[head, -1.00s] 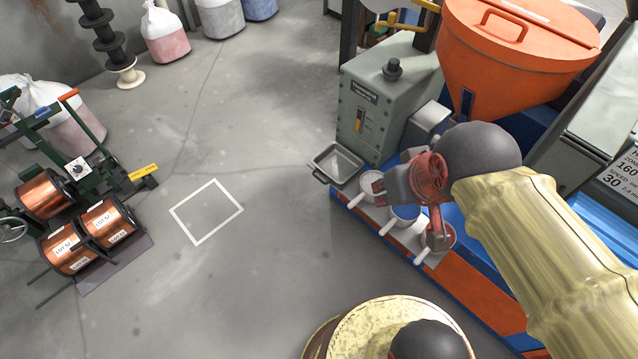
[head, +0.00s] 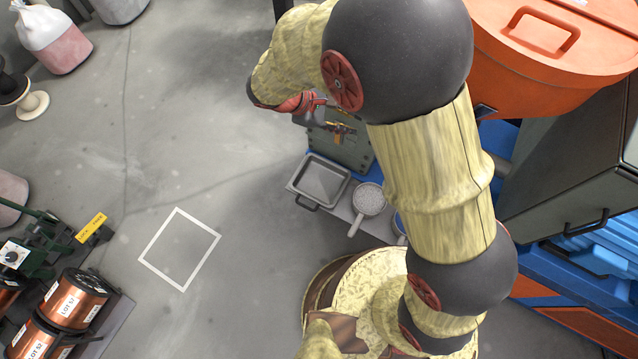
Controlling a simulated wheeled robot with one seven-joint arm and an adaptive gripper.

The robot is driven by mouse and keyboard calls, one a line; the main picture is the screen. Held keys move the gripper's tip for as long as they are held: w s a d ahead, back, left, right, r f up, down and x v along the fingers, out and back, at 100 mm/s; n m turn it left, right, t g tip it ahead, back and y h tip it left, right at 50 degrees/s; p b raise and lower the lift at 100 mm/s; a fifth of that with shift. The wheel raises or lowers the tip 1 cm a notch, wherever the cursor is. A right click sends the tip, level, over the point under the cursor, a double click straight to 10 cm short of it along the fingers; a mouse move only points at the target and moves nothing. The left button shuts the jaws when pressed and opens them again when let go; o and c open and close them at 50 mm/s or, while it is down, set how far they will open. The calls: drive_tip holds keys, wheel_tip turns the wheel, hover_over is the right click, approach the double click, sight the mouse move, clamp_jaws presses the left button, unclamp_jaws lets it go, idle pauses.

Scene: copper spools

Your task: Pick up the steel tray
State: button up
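The steel tray (head: 321,182) is a shallow grey rectangular pan with a dark handle on its near left side. It lies flat and looks empty on the left end of the ledge in front of the machine. My gripper (head: 304,106) is at the bent end of my arm, above the tray in the picture and apart from it.
A white-handled scoop of pale pellets (head: 369,198) stands close to the tray's right, with a blue-filled one (head: 399,224) beyond. The machine's green-grey box (head: 350,150) rises behind the tray. Copper spools (head: 75,298) stand lower left. The floor around the white square (head: 180,250) is clear.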

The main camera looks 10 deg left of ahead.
sight(318, 179)
drive_tip(key=s+a+f+n+t+y, duration=0.1)
drive_tip(key=s+a+f+n+t, duration=0.35)
drive_tip(key=f, duration=0.65)
drive_tip(key=s+a+f+n+t, duration=0.1)
drive_tip(key=a+f+n+t, duration=0.1)
drive_tip(key=a+f+n, duration=0.7)
drive_tip(key=s+a+f+n+t+y, duration=0.1)
drive_tip(key=s+a+f+n+t, duration=0.3)
drive_tip(key=f, duration=0.9)
drive_tip(key=shift+m+g, duration=0.65)
drive_tip(key=shift+g, duration=0.1)
drive_tip(key=x, duration=0.3)
drive_tip(key=b+x, duration=0.1)
drive_tip(key=x, duration=0.1)
drive_tip(key=shift+w+a+r, duration=0.15)
drive_tip(key=shift+w+a, duration=0.1)
drive_tip(key=shift+a, duration=0.15)
drive_tip(key=shift+b+x, duration=0.9)
drive_tip(key=shift+x, duration=2.55)
drive_tip(key=shift+r, duration=0.1)
clamp_jaws()
